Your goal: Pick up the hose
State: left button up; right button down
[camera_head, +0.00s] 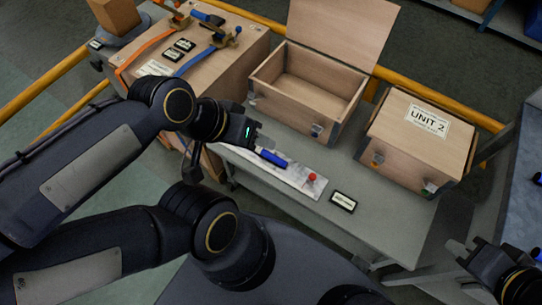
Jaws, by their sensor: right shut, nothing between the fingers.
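I cannot make out a hose for certain. An orange strap (147,50) and a blue strap (196,62) run over the closed wooden box at the upper left. A blue cylindrical object (272,158) lies on a white sheet on the grey bench, with a small red ball (312,177) to its right. My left gripper (262,143) is just above and beside the blue object; its fingers are small and dark, and whether they are open does not show. My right gripper (458,254) is at the lower right, shut and empty, apart from the bench.
An open wooden crate (268,72), empty inside, and a closed box labelled UNIT 2 (398,150) stand on the bench (380,222). A small black label (343,201) lies at its front. Yellow rails (430,92) run behind. The bench front is mostly clear.

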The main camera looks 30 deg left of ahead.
aim_at(263, 151)
jog(key=j+u, duration=0.25)
jog(key=u, duration=0.25)
jog(key=j+u, duration=0.25)
jog(key=u, duration=0.2)
